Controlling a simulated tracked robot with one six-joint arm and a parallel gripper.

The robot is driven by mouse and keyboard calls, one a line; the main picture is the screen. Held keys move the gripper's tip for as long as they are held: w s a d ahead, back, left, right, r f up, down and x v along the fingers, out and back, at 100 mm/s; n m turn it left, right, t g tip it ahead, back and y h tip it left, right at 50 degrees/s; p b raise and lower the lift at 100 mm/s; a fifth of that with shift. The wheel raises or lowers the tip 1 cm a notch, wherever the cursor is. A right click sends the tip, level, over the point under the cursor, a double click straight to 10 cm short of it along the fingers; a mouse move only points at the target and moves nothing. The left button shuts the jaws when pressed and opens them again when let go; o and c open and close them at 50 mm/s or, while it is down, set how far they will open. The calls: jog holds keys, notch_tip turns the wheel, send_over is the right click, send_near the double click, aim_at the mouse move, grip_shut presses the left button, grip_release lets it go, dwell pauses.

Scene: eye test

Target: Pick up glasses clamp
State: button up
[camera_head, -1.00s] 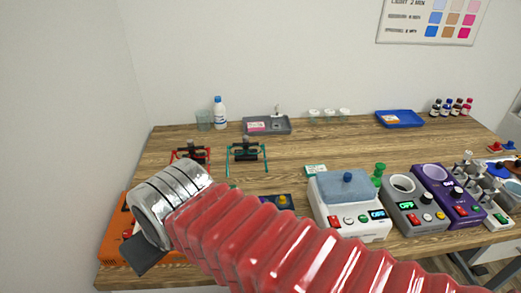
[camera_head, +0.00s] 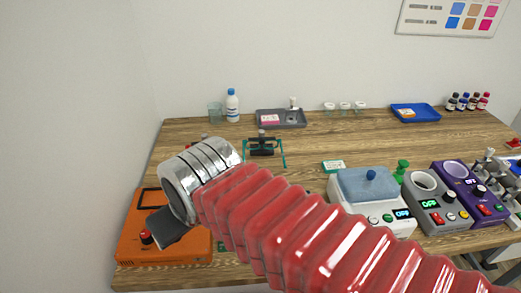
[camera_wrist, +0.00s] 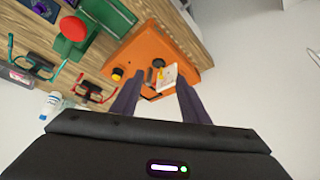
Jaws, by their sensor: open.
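The task's glasses clamp looks like one of two glasses-shaped frames with dark middles. The teal clamp (camera_head: 264,150) stands on the table behind my arm in the head view, and it also shows at the left of the wrist view (camera_wrist: 41,62). The red clamp (camera_wrist: 92,91) lies left of my fingers in the wrist view; in the head view my arm almost fully hides it. My gripper (camera_wrist: 158,78) is open and empty, its dark fingers pointing toward an orange box (camera_wrist: 178,38). In the head view it shows as a dark piece (camera_head: 168,228) in front of that box.
The box sits at the table's left front corner. A green device (camera_wrist: 98,40) and a red knob (camera_wrist: 74,28) are near it. A beaker (camera_head: 215,113), white bottle (camera_head: 232,105) and grey tray (camera_head: 281,125) stand behind. Lab devices (camera_head: 372,190) fill the right front.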

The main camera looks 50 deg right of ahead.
jog(key=w+d+r+g, duration=0.1)
jog(key=w+d+r, duration=0.2)
jog(key=w+d, duration=0.5)
jog(key=w+d+r, duration=0.3)
jog(key=w+d, duration=0.3)
jog(key=d, duration=0.5)
jog(key=d+f, duration=0.1)
jog(key=d, duration=1.1)
jog(key=w+d+f, duration=0.1)
jog(key=d, duration=1.1)
jog(key=shift+w+d+f+m, duration=0.3)
jog(key=shift+f+m, duration=0.1)
jog(key=x, duration=0.8)
jog(key=shift+f, duration=0.3)
jog(key=shift+w+d, duration=0.1)
jog(key=shift+w, duration=0.05)
